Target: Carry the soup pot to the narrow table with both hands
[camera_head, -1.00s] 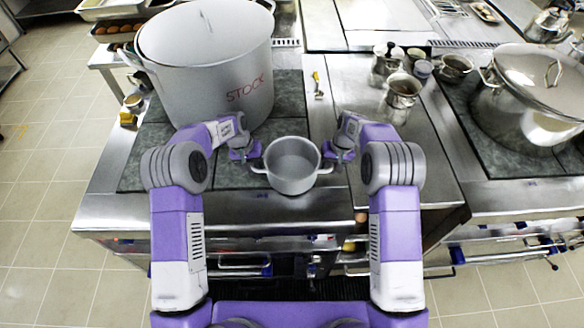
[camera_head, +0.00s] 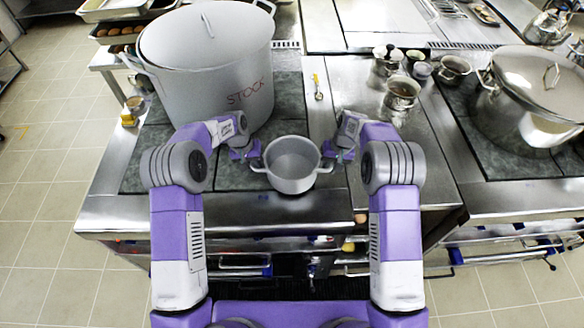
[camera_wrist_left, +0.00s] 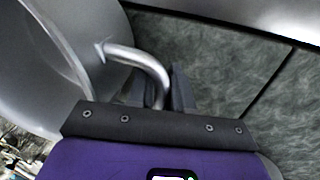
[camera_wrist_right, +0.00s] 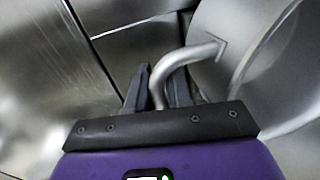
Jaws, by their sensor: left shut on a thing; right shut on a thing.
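The soup pot (camera_head: 292,163) is a small grey two-handled pot, upright between my grippers over the front edge of the stove in the head view. Its inside looks empty. My left gripper (camera_head: 252,163) is shut on the pot's left handle; the left wrist view shows the handle (camera_wrist_left: 150,68) between the fingers. My right gripper (camera_head: 334,160) is shut on the right handle, also seen between the fingers in the right wrist view (camera_wrist_right: 185,58). I cannot tell for sure which surface is the narrow table.
A huge stockpot (camera_head: 208,70) marked STOCK stands behind and left of the soup pot. A steel counter (camera_head: 350,100) on the right holds small metal pots (camera_head: 400,95) and jars. A large lidded pot (camera_head: 530,100) stands at the right. Tiled floor (camera_head: 50,200) is open at the left.

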